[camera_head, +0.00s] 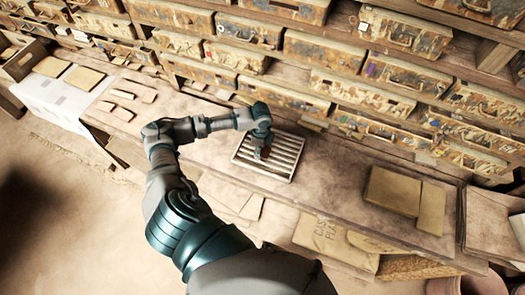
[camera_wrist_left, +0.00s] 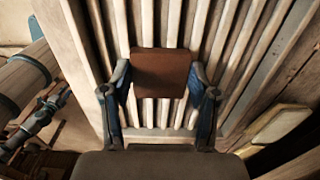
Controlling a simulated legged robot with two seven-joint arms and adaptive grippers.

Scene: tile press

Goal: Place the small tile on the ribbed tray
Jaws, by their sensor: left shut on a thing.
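The small tile (camera_wrist_left: 160,72) is a reddish-brown square held between the fingertips of my left gripper (camera_wrist_left: 160,82) in the left wrist view. My left gripper (camera_head: 262,148) is shut on the tile and is over the middle of the ribbed tray (camera_head: 243,158) in the head view. The tray is pale with parallel slats, and its slats also fill most of the left wrist view (camera_wrist_left: 114,40). I cannot tell whether the tile touches the slats. My right gripper is not in view.
The tray lies on a long wooden bench (camera_head: 330,175). Shelves of worn drawers (camera_head: 290,50) rise right behind it. Several flat tiles (camera_head: 122,95) lie at the left end, and brown boards (camera_head: 393,191) lie at the right. Bare bench lies between the tray and those boards.

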